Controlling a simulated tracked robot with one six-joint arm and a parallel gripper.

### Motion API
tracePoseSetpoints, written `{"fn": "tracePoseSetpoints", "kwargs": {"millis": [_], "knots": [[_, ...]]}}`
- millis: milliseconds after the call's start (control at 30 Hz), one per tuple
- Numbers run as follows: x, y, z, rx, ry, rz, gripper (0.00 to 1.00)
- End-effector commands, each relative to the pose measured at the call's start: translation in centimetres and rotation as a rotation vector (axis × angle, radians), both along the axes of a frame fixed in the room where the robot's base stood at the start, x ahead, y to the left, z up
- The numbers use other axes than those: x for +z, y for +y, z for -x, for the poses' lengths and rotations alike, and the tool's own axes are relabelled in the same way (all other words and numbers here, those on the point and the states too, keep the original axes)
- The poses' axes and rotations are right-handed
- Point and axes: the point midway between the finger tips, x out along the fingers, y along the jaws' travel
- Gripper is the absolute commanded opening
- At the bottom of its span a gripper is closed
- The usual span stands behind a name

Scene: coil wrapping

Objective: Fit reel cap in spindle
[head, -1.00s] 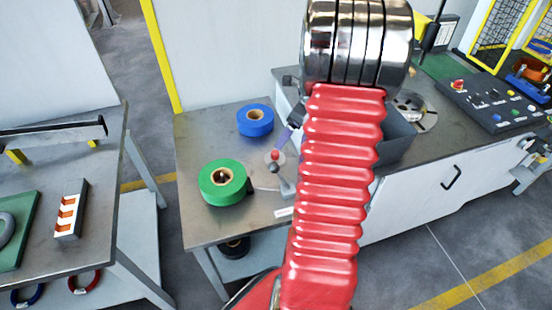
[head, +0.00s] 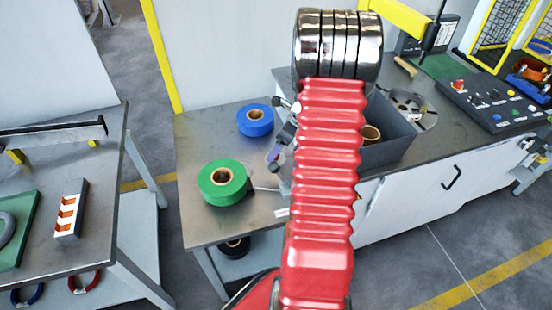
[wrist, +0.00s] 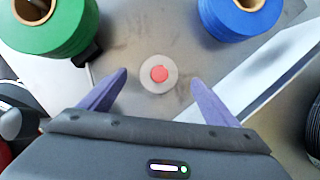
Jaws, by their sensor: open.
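A pale round disc with a red knob, which looks like the reel cap (wrist: 158,74), sits on the grey table in the wrist view. My gripper (wrist: 160,82) is open, with its two purple fingers on either side of the cap and apart from it. In the head view my gripper (head: 274,156) is low over the small table, partly behind my red arm, and the cap cannot be made out there. A metal disc with a central hub (head: 408,108) lies on the long bench; I cannot tell whether it carries the spindle.
A green tape roll (head: 222,183) and a blue tape roll (head: 256,120) flank the gripper on the small table (head: 205,225). A dark open bin (head: 392,150) holding a brown-cored roll (head: 371,134) stands right of my arm. A control panel (head: 492,102) is farther right.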

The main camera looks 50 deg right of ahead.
Motion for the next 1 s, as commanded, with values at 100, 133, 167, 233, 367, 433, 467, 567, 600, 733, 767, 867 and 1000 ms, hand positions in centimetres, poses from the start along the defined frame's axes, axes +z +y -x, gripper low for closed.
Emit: {"fn": "tracePoseSetpoints", "kwargs": {"millis": [100,133,167,233,367,433,467,567,600,733,767,867,1000], "knots": [[0.0,0.0,0.0,0.0,0.0,0.0,0.83],[0.0,0.0,0.0,0.0,0.0,0.0,0.83],[0.0,0.0,0.0,0.0,0.0,0.0,0.83],[0.0,0.0,0.0,0.0,0.0,0.0,0.83],[-0.5,0.1,-0.1,0.0,0.002,-0.002,0.83],[-1.1,0.2,-0.3,0.0,0.002,-0.002,0.83],[-1.4,0.2,-0.5,-0.001,0.002,-0.002,0.83],[-2.7,0.4,-0.9,0.0,0.002,-0.003,0.83],[-3.2,0.4,-1.1,0.0,0.002,-0.002,0.83],[-4.4,0.6,-1.6,-0.001,0.0,-0.001,0.83],[-4.5,0.6,-1.7,0.0,0.0,-0.001,0.83],[-4.8,0.6,-1.8,0.0,0.0,0.0,0.83],[-4.8,0.5,-1.8,-0.001,0.0,0.001,0.83]]}}
